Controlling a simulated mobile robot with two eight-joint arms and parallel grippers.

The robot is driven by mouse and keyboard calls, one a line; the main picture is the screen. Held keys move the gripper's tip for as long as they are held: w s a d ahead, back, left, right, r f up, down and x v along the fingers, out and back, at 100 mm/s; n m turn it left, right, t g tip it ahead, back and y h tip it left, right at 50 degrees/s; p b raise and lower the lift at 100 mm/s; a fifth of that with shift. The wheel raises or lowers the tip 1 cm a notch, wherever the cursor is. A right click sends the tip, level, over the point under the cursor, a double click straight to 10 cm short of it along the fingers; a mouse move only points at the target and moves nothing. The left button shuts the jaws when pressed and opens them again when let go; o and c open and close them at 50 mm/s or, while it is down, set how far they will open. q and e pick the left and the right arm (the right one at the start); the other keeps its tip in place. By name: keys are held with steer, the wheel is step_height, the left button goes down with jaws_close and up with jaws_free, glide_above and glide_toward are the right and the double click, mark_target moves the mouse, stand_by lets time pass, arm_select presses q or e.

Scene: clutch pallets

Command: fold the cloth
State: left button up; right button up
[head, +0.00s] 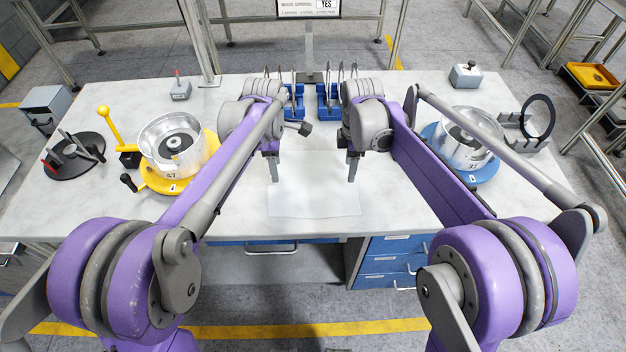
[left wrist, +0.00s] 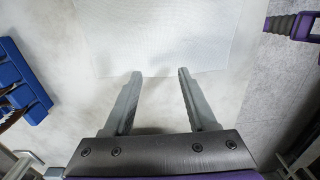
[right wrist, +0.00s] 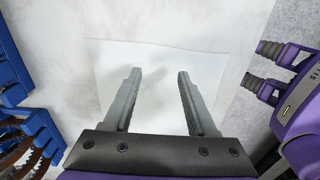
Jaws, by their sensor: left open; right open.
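The cloth (head: 315,195) is a thin white sheet lying flat on the white table near its front edge, between my two arms. My left gripper (head: 274,180) points down at the cloth's left side, and my right gripper (head: 353,178) points down at its right side. In the left wrist view the cloth (left wrist: 160,35) lies ahead of the open, empty fingers (left wrist: 160,73), with their tips near its edge. In the right wrist view the open, empty fingers (right wrist: 159,73) are over the cloth (right wrist: 155,55). I cannot tell whether the tips touch it.
A metal housing on a yellow base (head: 160,180) stands left, and another on a blue base (head: 478,173) right. Blue racks (head: 328,103) stand behind the cloth. A black ring stand (head: 537,117) is far right, a black round fixture (head: 75,157) far left. The table's front edge is close.

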arm_select(q)
step_height(320, 180, down, 3)
steer(key=shift+f, duration=0.1)
arm_select(e)
step_height(320, 180, down, 3)
steer(key=shift+f, duration=0.1)
arm_select(q)
steer(key=shift+f, duration=0.25)
arm_select(e)
steer(key=shift+f, duration=0.25)
steer(key=shift+d, duration=0.1)
arm_select(q)
steer(key=shift+f, duration=0.3)
arm_select(e)
steer(key=shift+f, duration=0.25)
arm_select(q)
steer(key=shift+s+r, duration=0.1)
steer(key=shift+r, duration=0.05)
steer(key=shift+c, duration=1.1)
arm_select(e)
steer(key=shift+s+r, duration=0.1)
steer(key=shift+r, duration=0.05)
steer(key=shift+c, duration=1.1)
arm_select(q)
jaws_close()
arm_select(e)
jaws_close()
arm_select(q)
steer(key=shift+r, duration=0.1)
